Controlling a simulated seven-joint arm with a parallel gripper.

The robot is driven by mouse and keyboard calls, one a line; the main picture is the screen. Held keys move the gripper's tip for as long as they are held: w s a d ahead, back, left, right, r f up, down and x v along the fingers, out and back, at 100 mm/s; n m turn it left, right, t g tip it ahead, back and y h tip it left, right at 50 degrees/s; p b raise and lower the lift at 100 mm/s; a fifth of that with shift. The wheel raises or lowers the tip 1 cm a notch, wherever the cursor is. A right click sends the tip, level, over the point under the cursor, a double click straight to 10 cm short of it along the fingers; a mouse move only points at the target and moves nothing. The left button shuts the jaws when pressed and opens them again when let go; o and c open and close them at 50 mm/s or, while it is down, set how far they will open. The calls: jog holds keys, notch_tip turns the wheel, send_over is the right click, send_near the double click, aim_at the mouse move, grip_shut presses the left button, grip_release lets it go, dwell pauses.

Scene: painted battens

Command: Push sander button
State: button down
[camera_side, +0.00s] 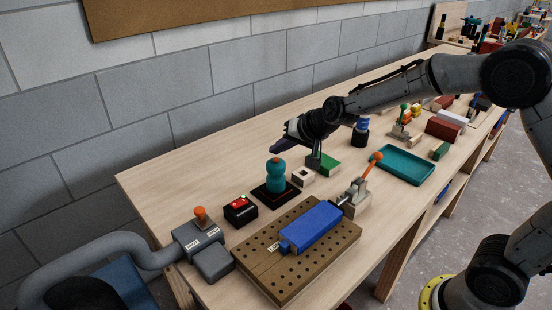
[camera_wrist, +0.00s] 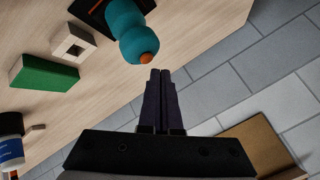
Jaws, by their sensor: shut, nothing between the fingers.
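The sander (camera_side: 276,175) is a teal, waisted body standing upright on a dark square base on the bench. An orange button sits on its top; in the wrist view the button (camera_wrist: 147,58) shows on the end of the teal body (camera_wrist: 126,27). My gripper (camera_side: 275,144) is shut and empty, with its dark fingers above the sander in the side view. In the wrist view the closed fingertips (camera_wrist: 160,74) are just beside the button, with a small gap in the picture. I cannot tell the exact height between them.
A blue batten (camera_side: 311,226) lies on a perforated board (camera_side: 268,268) beside an orange-handled clamp (camera_side: 369,166). A black box with a red button (camera_side: 240,208) and a grey hose unit (camera_side: 200,239) stand left. A green block (camera_side: 326,163) and teal tray (camera_side: 404,165) lie right.

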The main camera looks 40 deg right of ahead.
jog(key=shift+r, duration=2.75)
jog(key=s+r+n+t, duration=0.1)
jog(key=s+r+n, duration=0.1)
jog(key=s+r, duration=1)
jog(key=s+d+f+n+g, duration=0.1)
jog(key=s+f, duration=0.4)
jog(key=s, duration=0.6)
jog(key=s+d+f+n+g+h, duration=0.1)
jog(key=s+f+n+g, duration=0.2)
jog(key=s, duration=0.9)
notch_tip(320, 180, down, 2)
jog(key=shift+f+n+g, duration=0.2)
jog(key=shift+n+g, duration=0.1)
jog(key=shift+n, duration=0.6)
